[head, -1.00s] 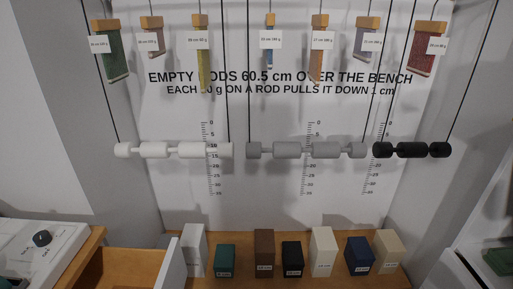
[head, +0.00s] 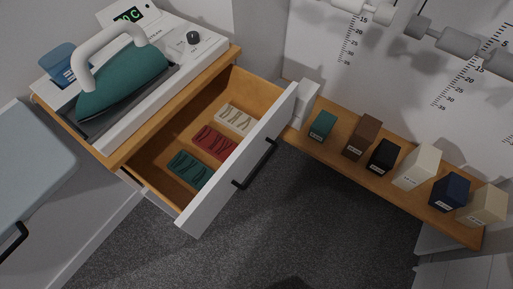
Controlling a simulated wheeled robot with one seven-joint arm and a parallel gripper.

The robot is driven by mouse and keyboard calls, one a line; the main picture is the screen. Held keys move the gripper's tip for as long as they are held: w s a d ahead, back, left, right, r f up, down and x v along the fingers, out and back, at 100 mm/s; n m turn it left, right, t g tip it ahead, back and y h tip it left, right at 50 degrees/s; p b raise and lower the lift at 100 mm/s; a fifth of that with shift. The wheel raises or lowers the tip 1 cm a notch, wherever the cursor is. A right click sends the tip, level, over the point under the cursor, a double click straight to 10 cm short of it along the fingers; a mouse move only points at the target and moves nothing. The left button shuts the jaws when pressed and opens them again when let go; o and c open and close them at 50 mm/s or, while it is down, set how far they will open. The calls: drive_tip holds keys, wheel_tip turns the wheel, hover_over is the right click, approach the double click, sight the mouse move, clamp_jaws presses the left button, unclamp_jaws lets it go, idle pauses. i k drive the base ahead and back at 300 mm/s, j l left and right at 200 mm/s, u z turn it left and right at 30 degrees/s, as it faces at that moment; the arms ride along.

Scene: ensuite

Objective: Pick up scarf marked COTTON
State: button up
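An open drawer (head: 160,183) under the ironing unit holds three flat folded-looking pieces: a cream one (head: 236,118) at the back, a red one (head: 214,143) in the middle and a green one (head: 188,168) in front. Any writing on them is too small to read. My gripper is not in view.
A teal iron (head: 122,85) rests on the unit above the drawer, beside a lit display (head: 129,15) and a knob (head: 194,38). A wooden bench (head: 330,150) at right holds several coloured blocks. Dark carpet (head: 290,225) is clear in front.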

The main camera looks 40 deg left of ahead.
sight(219, 146)
drive_tip(key=u, duration=1.1)
